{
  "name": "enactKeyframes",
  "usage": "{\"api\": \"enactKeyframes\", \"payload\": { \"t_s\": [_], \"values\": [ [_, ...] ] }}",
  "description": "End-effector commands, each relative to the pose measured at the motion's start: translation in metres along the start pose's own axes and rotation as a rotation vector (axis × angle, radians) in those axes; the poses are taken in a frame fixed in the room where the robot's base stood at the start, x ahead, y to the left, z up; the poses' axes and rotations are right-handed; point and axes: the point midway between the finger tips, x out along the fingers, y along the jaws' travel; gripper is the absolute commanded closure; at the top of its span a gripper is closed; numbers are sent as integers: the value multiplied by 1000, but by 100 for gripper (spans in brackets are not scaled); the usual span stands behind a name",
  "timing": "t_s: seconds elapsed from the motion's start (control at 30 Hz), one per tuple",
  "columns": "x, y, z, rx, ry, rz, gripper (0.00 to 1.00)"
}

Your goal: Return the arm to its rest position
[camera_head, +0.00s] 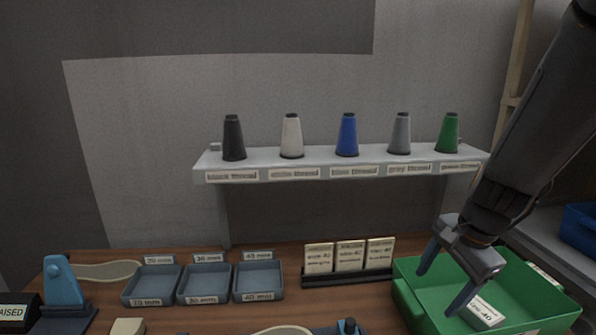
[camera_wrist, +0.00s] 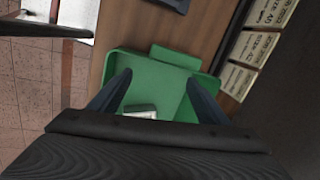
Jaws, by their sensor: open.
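My gripper (camera_head: 444,280) is open, its two blue-grey fingers spread above the green bin (camera_head: 404,283) at the right of the bench. A pale labelled card or packet (camera_head: 484,313) lies in the bin below the fingers. In the wrist view my gripper (camera_wrist: 158,92) has nothing between its fingers, and the green bin (camera_wrist: 118,62) lies beneath with the pale packet (camera_wrist: 140,111) in it. My dark arm comes in from the upper right in the head view.
A shelf (camera_head: 340,160) carries several thread cones behind the bench. Cards stand in a black holder (camera_head: 345,279) left of the bin. Small blue-grey trays (camera_head: 258,281) and a blue stand (camera_head: 62,284) are farther left. A blue bin (camera_head: 580,230) is at the far right.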

Motion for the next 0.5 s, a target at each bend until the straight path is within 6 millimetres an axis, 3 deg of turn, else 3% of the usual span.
{"api": "enactKeyframes", "payload": {
  "t_s": [0.03, 0.2, 0.5],
  "values": [
    [3, -2, 20, -165, 9, 15, 30],
    [9, -1, 64, -646, 39, 50, 30],
    [14, 2, 116, -1249, 70, 77, 30]
  ]
}}
